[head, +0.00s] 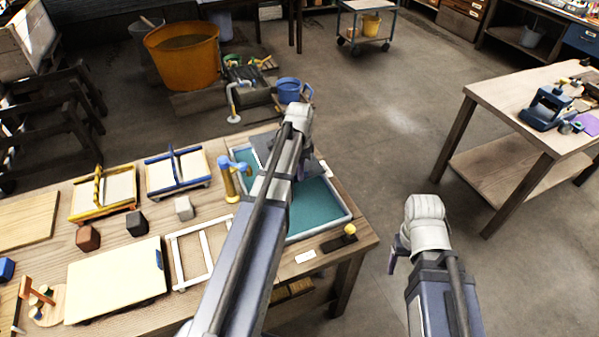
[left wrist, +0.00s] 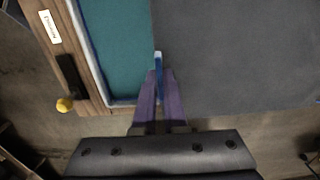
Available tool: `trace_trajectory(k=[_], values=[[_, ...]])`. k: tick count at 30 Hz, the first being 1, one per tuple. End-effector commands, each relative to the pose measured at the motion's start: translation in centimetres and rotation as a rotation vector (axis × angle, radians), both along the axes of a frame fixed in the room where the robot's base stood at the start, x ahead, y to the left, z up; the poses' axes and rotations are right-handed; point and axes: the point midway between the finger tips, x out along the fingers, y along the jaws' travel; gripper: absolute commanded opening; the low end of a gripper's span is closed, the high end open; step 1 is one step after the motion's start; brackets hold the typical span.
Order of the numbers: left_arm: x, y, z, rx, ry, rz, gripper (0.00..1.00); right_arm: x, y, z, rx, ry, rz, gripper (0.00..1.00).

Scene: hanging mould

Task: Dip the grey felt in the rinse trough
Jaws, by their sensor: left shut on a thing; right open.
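The grey felt (left wrist: 240,50) is a flat dark sheet filling the upper right of the left wrist view. My left gripper (left wrist: 158,72) is shut on its edge, with a narrow blue piece with a pale tip between the purple fingers. In the head view, parts of the felt (head: 262,146) show beside my left arm, over the far part of the rinse trough (head: 345,212). The trough holds teal water. I cannot tell whether the felt touches the water. My right gripper (head: 392,258) is open and empty, off the table's right side.
A yellow and blue pump-like fixture (head: 230,180) stands at the trough's left rim. A white frame (head: 188,250), a pale board (head: 118,280) and two framed moulds lie left on the table (head: 240,148). Floor is free right of it, up to another table (head: 520,100).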

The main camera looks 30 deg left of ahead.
Motion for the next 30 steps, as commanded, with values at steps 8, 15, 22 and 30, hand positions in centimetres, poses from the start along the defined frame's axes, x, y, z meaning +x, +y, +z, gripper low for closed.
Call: trace_trajectory(k=[8,15,22,30], values=[[0.0,0.0,-2.6,0.0,0.0,0.0,0.0,0.0,0.0,-2.6,0.0,0.0,0.0,0.69],[0.0,0.0,-4.9,0.0,0.0,0.0,0.0,0.0,0.0,-4.9,0.0,0.0,0.0,0.69],[0.0,0.0,-7.1,0.0,0.0,0.0,0.0,0.0,0.0,-7.1,0.0,0.0,0.0,0.69],[0.0,0.0,-9.6,0.0,0.0,0.0,0.0,0.0,0.0,-9.6,0.0,0.0,0.0,0.69]])
